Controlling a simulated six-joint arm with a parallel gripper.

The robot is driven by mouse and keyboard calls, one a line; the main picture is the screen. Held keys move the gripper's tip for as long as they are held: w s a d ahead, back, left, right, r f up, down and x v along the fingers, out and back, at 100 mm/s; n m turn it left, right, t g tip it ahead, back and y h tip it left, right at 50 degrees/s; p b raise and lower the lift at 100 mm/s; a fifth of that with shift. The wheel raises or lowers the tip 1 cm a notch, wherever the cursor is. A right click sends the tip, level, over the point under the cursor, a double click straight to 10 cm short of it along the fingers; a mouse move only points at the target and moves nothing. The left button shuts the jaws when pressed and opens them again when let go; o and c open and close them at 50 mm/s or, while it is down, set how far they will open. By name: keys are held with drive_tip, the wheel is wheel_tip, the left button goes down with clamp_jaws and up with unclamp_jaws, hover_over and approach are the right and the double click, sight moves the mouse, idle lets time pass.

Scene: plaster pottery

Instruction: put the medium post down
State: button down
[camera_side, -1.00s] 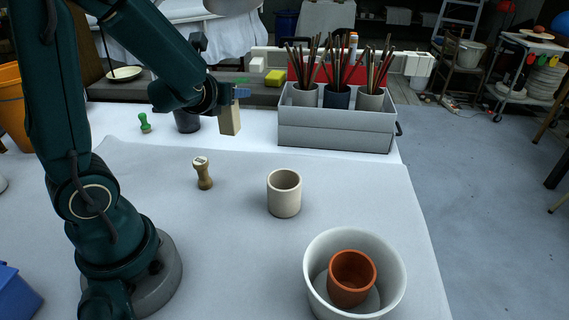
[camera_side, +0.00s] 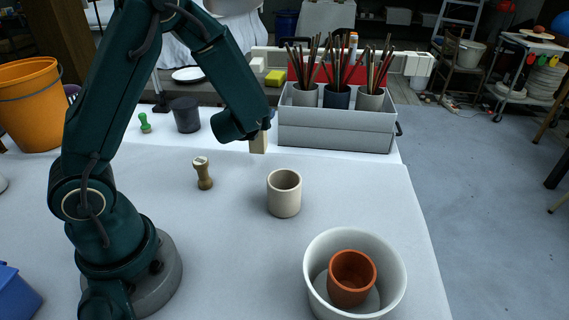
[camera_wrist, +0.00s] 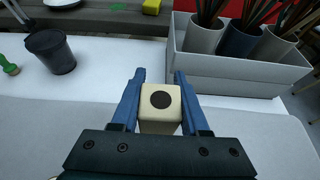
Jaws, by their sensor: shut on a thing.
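The medium post (camera_side: 259,143) is a pale cream square block, held upright in my gripper (camera_side: 262,126). In the wrist view the post (camera_wrist: 160,103) shows its top end with a dark round spot, and the blue fingers of my gripper (camera_wrist: 159,92) are closed on its two sides. In the side view the post hangs in front of the grey box's left end, behind and left of the beige cup. Its lower end seems to be above the table; the exact gap is hard to tell.
A beige cup (camera_side: 285,200) and a wooden stamp (camera_side: 203,176) stand on the grey mat (camera_side: 240,256). A white bowl (camera_side: 392,262) holds a terracotta cup (camera_side: 350,282). The grey box (camera_side: 335,135) holds several brush pots. A dark cup (camera_side: 186,115) and green stamp (camera_side: 145,123) stand behind.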

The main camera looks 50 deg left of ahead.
sight(259, 146)
drive_tip(key=shift+w+d+f, duration=0.15)
drive_tip(key=shift+w+f, duration=0.05)
drive_tip(key=shift+f, duration=0.6)
drive_tip(key=shift+w+d+f, duration=0.15)
drive_tip(key=shift+f, duration=0.65)
drive_tip(key=shift+w+d+f, duration=0.15)
drive_tip(key=shift+w+f, duration=0.05)
drive_tip(key=shift+f, duration=0.6)
drive_tip(key=shift+f, duration=0.1)
drive_tip(key=shift+c, duration=2)
unclamp_jaws()
drive_tip(key=shift+f, duration=0.1)
